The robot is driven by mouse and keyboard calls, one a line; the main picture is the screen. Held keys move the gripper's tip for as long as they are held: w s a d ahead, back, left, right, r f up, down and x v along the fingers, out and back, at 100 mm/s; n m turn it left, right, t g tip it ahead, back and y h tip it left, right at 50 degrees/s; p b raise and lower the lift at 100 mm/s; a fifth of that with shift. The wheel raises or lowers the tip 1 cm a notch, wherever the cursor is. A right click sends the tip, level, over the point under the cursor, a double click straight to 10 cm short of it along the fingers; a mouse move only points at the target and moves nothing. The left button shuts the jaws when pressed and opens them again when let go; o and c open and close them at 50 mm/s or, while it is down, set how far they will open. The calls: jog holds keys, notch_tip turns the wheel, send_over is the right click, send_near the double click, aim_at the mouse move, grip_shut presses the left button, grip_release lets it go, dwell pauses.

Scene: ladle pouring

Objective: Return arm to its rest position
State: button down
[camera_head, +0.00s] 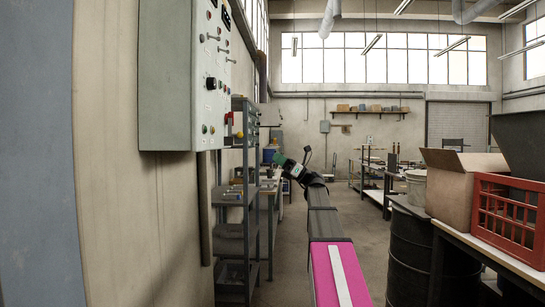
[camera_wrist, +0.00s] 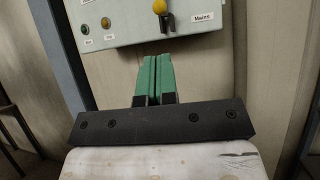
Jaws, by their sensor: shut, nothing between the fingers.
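My gripper (camera_head: 279,158) is at the far end of my outstretched arm in the head view, with its green fingertips pointing up and left. In the wrist view my gripper (camera_wrist: 153,60) shows its two green fingers side by side, closed together and holding nothing. Beyond the fingertips is a light grey panel (camera_wrist: 120,28) on the wall. A yellow knob with a dark lever (camera_wrist: 161,8) sits above the fingertips, next to a label reading "Mains". I cannot tell the distance from the fingertips to the panel.
A control box (camera_head: 205,100) with knobs and lights hangs on the left wall. A metal shelf (camera_head: 245,190) stands beyond it, left of my arm. On the right are a dark drum (camera_head: 405,255), a cardboard box (camera_head: 455,190) and a red crate (camera_head: 508,212). Open floor lies ahead.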

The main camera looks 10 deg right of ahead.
dwell(0.3)
jog(key=s+a+f+n+t+h, duration=0.1)
jog(key=a+f+h, duration=0.3)
jog(key=f, duration=0.9)
jog(key=a+f+n+h, duration=0.25)
jog(key=a+f, duration=0.25)
jog(key=f, duration=0.7)
jog(key=s+a+f+n+t+h, duration=0.1)
jog(key=a+f+h, duration=0.35)
jog(key=f, duration=0.85)
jog(key=s+d+f+n+g+h, duration=0.2)
jog(key=s+f+n+h, duration=0.4)
jog(key=s+f, duration=0.4)
jog(key=s+d+f+n+g+h, duration=0.2)
jog(key=s+f+n+h, duration=0.5)
jog(key=f, duration=1.2)
jog(key=shift+s+n+g, duration=0.5)
jog(key=shift+s+n, duration=0.45)
jog(key=shift+s, duration=0.65)
jog(key=shift+d+f, duration=0.1)
